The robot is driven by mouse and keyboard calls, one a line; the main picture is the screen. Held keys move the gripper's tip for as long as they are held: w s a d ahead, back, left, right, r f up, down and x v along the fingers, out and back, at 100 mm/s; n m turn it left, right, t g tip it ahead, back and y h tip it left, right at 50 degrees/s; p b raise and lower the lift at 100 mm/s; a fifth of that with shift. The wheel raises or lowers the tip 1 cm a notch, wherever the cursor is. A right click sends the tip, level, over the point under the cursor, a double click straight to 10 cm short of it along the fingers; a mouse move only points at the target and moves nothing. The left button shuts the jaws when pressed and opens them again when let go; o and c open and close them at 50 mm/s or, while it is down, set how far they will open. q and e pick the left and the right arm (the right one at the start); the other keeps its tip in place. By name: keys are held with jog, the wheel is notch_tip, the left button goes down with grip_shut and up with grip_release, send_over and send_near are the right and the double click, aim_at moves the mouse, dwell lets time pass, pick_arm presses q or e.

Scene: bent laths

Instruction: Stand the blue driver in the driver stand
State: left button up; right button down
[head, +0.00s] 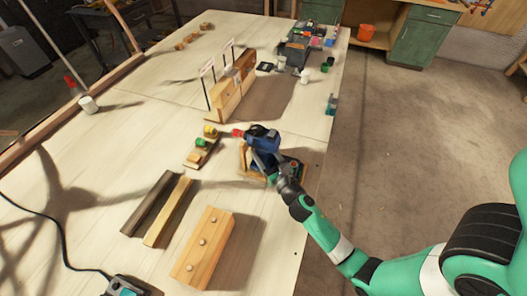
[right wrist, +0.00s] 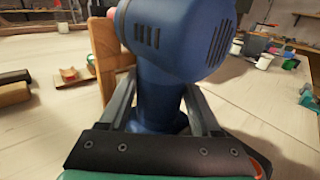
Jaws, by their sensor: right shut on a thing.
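The blue driver (head: 262,138) is held upright, with its motor head at the top and its red tip pointing left in the head view. In the right wrist view, the driver (right wrist: 180,40) fills the middle, its handle between my two fingers. My right gripper (right wrist: 160,108) is shut on that handle; it also shows in the head view (head: 270,168). The wooden driver stand (head: 243,158) is around and below the driver's lower end. My arm partly hides the stand, and I cannot tell whether the driver's foot rests in it. My left gripper is not in view.
A narrow board with a yellow and a green piece (head: 201,143) lies left of the driver. Two laths (head: 168,210) and a block with round pegs (head: 203,248) lie nearer. A tall wooden form (head: 232,88) stands behind. The table's right edge is close to the stand.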

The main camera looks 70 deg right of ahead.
jog(key=shift+f+b, duration=0.4)
jog(key=shift+b, duration=0.1)
dwell(0.3)
jog(key=shift+c, duration=0.4)
grip_release()
jog(key=shift+w+d, duration=0.1)
jog(key=shift+o, duration=0.3)
jog(key=shift+f, duration=0.25)
jog(key=b+v, duration=0.1)
jog(key=v, duration=1)
jog(key=shift+r+b, duration=0.1)
jog(key=shift+b, duration=0.2)
jog(key=shift+s+a+r, duration=0.15)
jog(key=shift+s+a, duration=0.1)
jog(key=shift+s, duration=0.05)
